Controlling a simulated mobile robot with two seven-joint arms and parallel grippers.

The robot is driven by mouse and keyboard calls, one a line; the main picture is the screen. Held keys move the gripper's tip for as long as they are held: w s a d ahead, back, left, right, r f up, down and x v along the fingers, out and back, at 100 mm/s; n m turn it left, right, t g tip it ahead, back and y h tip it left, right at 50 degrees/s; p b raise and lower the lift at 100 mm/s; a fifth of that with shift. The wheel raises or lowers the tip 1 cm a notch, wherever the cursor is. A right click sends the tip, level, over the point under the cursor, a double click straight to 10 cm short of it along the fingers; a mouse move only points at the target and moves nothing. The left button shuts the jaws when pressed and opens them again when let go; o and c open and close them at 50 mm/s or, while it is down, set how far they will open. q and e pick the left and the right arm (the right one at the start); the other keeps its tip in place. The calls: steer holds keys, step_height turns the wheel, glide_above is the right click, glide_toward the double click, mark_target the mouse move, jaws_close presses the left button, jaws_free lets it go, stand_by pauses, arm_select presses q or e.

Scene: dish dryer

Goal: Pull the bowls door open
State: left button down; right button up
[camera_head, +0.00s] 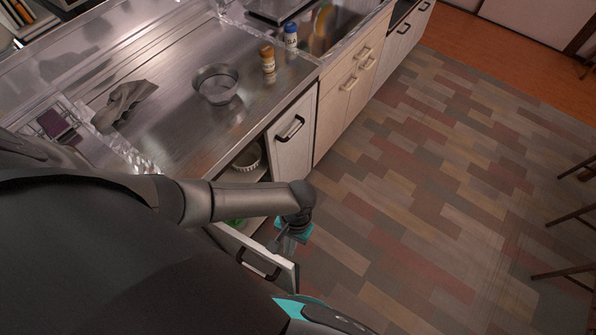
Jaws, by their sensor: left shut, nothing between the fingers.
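The bowls cabinet stands under the steel counter, with a white ribbed bowl (248,157) on a shelf inside. A light door with a dark handle (262,266) swings out from the cabinet at the lower middle, standing open. A second light door (293,142) with a dark handle stands just right of the opening. My left gripper (280,242) is shut and empty, pointing down beside the free part of the open door. I cannot tell whether it touches the door. My arm hides part of the cabinet opening. My right gripper is not in view.
On the counter are a metal bowl (216,84), a grey cloth (124,103), an orange-capped jar (268,59) and a blue-capped jar (291,34). Light drawers (347,85) continue to the right. The patchwork floor (430,190) is clear, with chair legs at the right edge.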

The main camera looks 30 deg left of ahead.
arm_select(q)
steer(key=p+v, duration=0.5)
steer(key=v, duration=1)
steer(key=shift+w+r, duration=0.1)
